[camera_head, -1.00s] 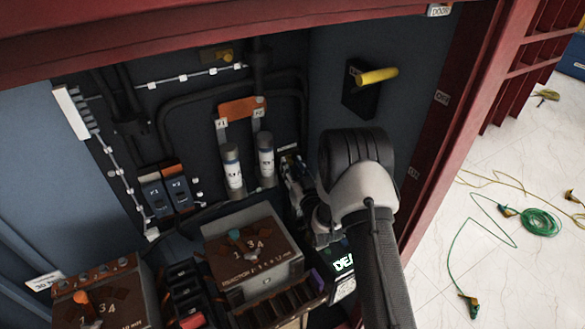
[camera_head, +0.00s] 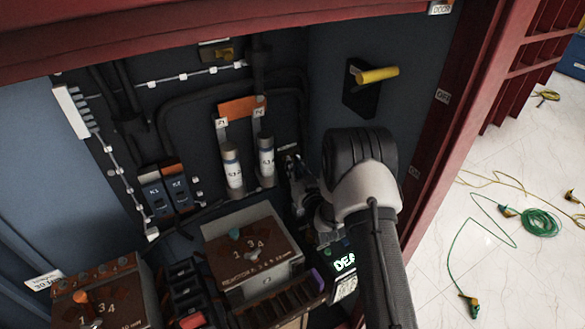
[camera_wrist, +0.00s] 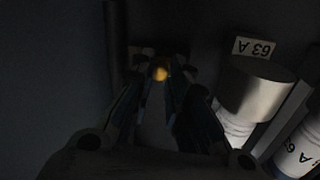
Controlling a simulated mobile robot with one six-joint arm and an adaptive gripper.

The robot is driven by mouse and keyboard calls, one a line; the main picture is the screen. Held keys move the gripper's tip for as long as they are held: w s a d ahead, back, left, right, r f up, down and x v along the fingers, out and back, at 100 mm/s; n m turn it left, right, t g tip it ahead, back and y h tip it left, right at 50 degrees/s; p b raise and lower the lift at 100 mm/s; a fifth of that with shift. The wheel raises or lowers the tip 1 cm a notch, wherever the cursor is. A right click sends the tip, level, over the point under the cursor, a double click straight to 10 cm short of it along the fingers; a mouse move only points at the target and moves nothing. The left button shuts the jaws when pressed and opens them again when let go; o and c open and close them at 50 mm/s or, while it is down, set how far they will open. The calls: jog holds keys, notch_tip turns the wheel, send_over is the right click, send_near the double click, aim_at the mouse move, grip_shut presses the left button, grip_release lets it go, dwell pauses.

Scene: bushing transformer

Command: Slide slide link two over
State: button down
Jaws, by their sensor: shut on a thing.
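In the wrist view my gripper (camera_wrist: 160,84) has its two dark fingers close around a small round brass-coloured knob (camera_wrist: 160,73), which sits on a dark wall fitting. I take the knob to be part of a slide link; no number on it is readable. In the head view my gripper (camera_head: 294,172) is at the back wall, just right of the two white-labelled cylinders (camera_head: 266,160). My wrist and arm hide most of it there, and the link it holds cannot be made out.
A pale cylinder with a "63 A" label (camera_wrist: 254,47) stands close right of my gripper in the wrist view. A yellow handle (camera_head: 377,75) sticks out of the right wall. A brown-topped box (camera_head: 250,250) is below the gripper. The red cabinet frame (camera_head: 440,110) bounds the right side.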

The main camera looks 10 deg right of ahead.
jog(key=shift+w+d+b, duration=0.2)
jog(key=shift+d, duration=0.45)
jog(key=shift+w+d+b, duration=0.2)
jog(key=shift+d, duration=0.4)
jog(key=c, duration=1.5)
grip_release()
jog(key=shift+d, duration=0.1)
jog(key=s, duration=0.4)
jog(key=s+d, duration=0.1)
jog(key=s, duration=0.7)
jog(key=shift+d, duration=0.3)
jog(key=shift+w+r, duration=0.1)
jog(key=shift+w, duration=0.05)
